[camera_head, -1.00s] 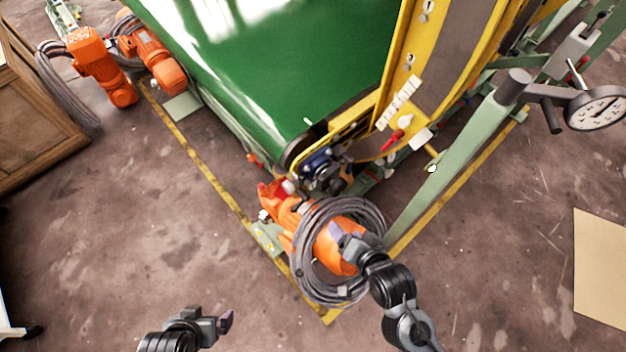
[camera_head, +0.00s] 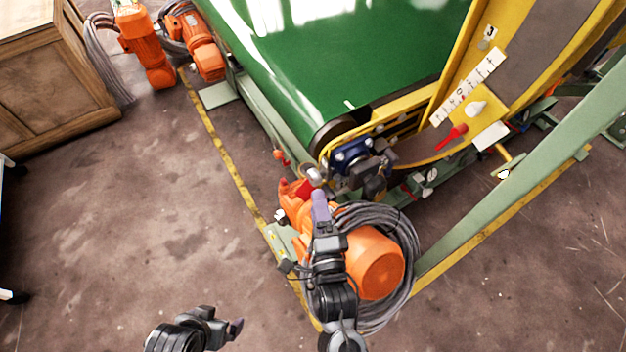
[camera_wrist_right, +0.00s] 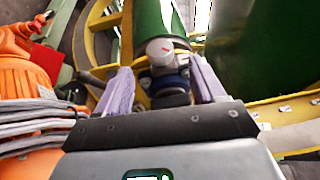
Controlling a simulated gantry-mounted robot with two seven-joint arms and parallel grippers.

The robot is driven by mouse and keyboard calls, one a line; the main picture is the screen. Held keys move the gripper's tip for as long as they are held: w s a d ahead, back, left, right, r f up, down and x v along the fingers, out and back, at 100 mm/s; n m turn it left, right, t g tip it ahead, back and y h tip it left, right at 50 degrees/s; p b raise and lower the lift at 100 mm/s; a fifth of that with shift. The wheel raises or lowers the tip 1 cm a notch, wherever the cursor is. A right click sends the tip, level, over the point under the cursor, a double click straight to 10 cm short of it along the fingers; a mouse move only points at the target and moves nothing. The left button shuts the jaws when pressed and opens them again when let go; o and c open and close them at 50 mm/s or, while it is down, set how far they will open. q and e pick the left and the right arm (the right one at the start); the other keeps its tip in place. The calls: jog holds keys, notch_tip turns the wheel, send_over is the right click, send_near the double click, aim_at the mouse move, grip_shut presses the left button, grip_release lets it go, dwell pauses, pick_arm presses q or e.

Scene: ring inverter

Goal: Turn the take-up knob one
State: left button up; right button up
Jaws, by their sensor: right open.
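The take-up knob shows in the right wrist view as a pale round cap (camera_wrist_right: 160,48) with a red mark, in front of a dark blue housing (camera_wrist_right: 168,82). In the head view a pale rounded part (camera_head: 314,176), apparently this knob, sits beside the blue housing (camera_head: 365,158) at the conveyor's corner. My right gripper (camera_head: 320,203) is just below it in the picture. In the wrist view its purple fingers (camera_wrist_right: 162,88) are apart, with the knob seen between and beyond them; contact cannot be told. My left gripper (camera_head: 232,328) is low in the head view, away from the machine.
An orange motor (camera_head: 375,262) with coiled grey cable (camera_head: 405,285) lies under and beside my right gripper. The green belt (camera_head: 350,60) and yellow frame (camera_head: 430,115) rise behind. A green beam (camera_head: 510,190) runs at right. The floor at left is clear.

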aim_at(314, 185)
jog(key=w, duration=0.2)
jog(key=w+b, duration=0.1)
jog(key=w, duration=0.1)
jog(key=w+a+b, duration=0.1)
jog(key=w, duration=0.1)
jog(key=shift+w+r, duration=0.1)
jog(key=shift+w, duration=0.15)
jog(key=shift+w+a+r+b, duration=0.1)
jog(key=shift+w+b, duration=0.3)
jog(key=shift+w, duration=0.4)
jog(key=shift+c, duration=0.5)
jog(key=c, duration=0.8)
jog(key=g+p, duration=0.1)
jog(key=p, duration=0.5)
jog(key=shift+r+n+g+p, duration=0.3)
jog(key=shift+r+p, duration=0.05)
jog(key=shift+p, duration=0.05)
jog(key=shift+c, duration=0.2)
jog(key=shift+f+p, duration=0.35)
jog(key=shift+p, duration=0.15)
